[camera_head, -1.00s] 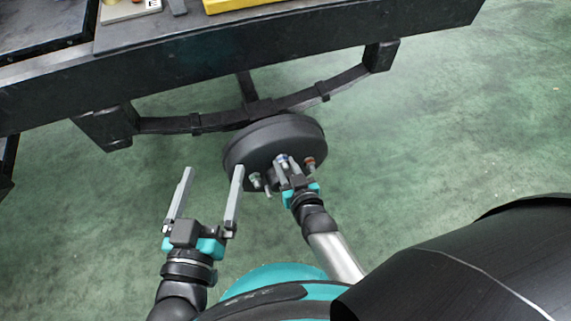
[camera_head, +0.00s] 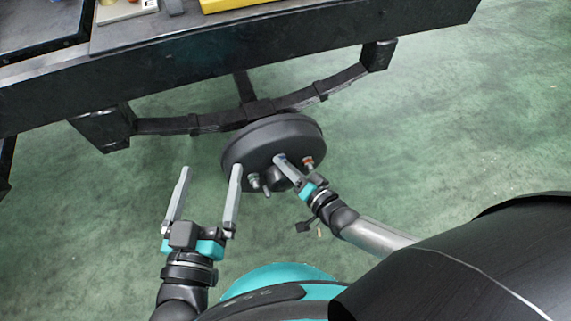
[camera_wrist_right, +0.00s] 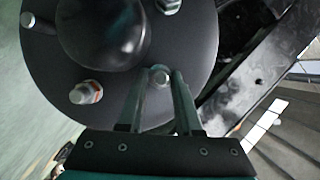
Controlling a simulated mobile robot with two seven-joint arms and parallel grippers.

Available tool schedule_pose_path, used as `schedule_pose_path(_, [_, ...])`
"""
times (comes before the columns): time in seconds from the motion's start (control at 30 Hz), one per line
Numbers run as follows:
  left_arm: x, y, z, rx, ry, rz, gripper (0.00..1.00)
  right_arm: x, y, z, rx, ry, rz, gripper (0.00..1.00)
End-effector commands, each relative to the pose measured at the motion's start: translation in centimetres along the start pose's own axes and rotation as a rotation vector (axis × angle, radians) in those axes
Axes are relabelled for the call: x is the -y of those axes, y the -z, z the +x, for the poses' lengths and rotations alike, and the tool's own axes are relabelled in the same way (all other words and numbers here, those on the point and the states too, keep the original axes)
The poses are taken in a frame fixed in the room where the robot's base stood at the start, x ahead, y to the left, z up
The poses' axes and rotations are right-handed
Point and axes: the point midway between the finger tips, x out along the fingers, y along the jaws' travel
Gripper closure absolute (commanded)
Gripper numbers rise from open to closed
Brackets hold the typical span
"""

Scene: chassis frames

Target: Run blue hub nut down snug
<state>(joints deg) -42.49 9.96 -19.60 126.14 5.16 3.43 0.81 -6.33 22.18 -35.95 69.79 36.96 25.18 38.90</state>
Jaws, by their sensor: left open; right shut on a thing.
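The black round hub (camera_head: 270,135) hangs below the leaf spring. The blue nut (camera_head: 280,158) sits on a stud on the hub's face, mostly hidden by the fingers. My right gripper (camera_head: 285,165) is shut on it, coming in from the lower right. In the right wrist view, the two fingers of this gripper (camera_wrist_right: 160,88) close on either side of a silver stud end (camera_wrist_right: 160,76) near the hub's rim; no blue shows there. My left gripper (camera_head: 207,185) is open and empty, left of the hub, with its right finger close to the hub's left edge in the picture.
An orange-marked nut (camera_head: 308,162) sits on another stud to the right; it also shows in the right wrist view (camera_wrist_right: 86,93). Another fastener (camera_head: 253,178) is at the hub's lower left. The dark chassis beam (camera_head: 240,60) and leaf spring (camera_head: 210,122) run above. Green floor is open around.

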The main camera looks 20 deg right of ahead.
Motion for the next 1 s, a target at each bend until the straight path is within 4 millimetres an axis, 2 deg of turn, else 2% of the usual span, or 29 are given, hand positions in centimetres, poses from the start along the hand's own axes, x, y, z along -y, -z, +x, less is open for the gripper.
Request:
schedule_pose_path(0.6, [-0.13,0.16,-0.13,-0.006,-0.004,-0.002,0.0,-0.53,-0.21,-0.01,0.0,0.214,0.525,1.0])
schedule_pose_path(1.0, [-0.14,0.16,-0.14,-0.004,-0.004,-0.001,0.0,-0.61,-0.33,-0.06,0.0,0.286,0.701,1.0])
